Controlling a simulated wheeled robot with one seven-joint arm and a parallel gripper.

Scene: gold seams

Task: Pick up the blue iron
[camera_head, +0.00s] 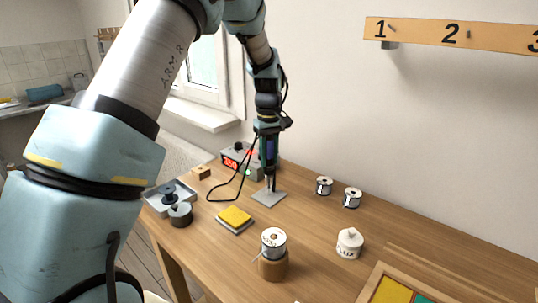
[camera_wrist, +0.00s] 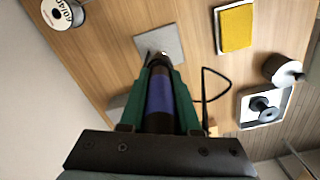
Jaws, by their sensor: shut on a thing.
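The blue iron (camera_wrist: 160,95) is a soldering iron with a blue handle and a dark body. It sits between the green fingers of my gripper (camera_wrist: 158,80) in the wrist view, and my gripper is shut on it. In the head view, my gripper (camera_head: 267,135) is above the far part of the table and the blue handle (camera_head: 271,149) shows between its fingers. The iron points down, its tip close above a grey square plate (camera_head: 269,197). I cannot tell whether the tip touches the plate. A black cable (camera_head: 242,184) runs from the iron area.
A station with a red display (camera_head: 233,161) stands behind the plate. A yellow sponge (camera_head: 234,216), dark spool (camera_head: 181,214) and tray (camera_head: 160,196) are at left. Spools (camera_head: 324,186) (camera_head: 352,197), a spool on a wooden stand (camera_head: 273,243) and a white jar (camera_head: 349,243) are at right.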

